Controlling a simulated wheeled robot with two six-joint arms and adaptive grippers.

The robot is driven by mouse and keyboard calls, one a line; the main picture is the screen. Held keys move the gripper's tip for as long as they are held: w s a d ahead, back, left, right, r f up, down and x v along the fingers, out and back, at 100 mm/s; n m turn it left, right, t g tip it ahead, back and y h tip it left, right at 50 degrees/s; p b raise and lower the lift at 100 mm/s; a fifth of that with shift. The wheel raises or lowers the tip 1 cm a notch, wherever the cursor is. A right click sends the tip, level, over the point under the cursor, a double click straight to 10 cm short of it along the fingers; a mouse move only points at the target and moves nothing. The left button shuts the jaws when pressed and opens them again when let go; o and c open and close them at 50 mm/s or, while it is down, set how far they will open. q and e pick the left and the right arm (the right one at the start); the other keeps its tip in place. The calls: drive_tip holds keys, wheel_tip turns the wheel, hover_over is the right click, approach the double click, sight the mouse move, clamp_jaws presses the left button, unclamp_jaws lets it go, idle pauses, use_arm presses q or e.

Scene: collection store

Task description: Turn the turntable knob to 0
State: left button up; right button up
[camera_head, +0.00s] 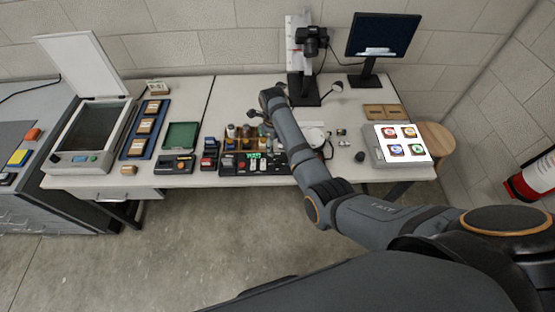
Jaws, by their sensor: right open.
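A pale round disc (314,136), which looks like the turntable, sits on the table right of my right forearm. My arm covers its left part. I cannot make out its knob or any 0 mark. A small dark round piece (360,156) lies on the table further right; I cannot tell whether it is the knob. My right gripper (259,118) is at the far end of the arm, beyond and left of the disc, near the small bottles. It is open, small in view and partly hidden by its own wrist. My left gripper is not in view.
A camera stand (298,60) and monitor (382,38) stand at the back. Small bottles (246,132) and a black control box (255,163) are left of my arm. A light panel (403,140) is at the right. An open scanner (92,128) is far left.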

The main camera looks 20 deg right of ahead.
sight(276, 160)
drive_tip(key=f, duration=0.7)
drive_tip(key=f+b, duration=0.1)
drive_tip(key=f, duration=0.2)
drive_tip(key=shift+w+d+f, duration=0.15)
drive_tip(key=shift+w+f, duration=0.1)
drive_tip(key=shift+c, duration=0.2)
clamp_jaws()
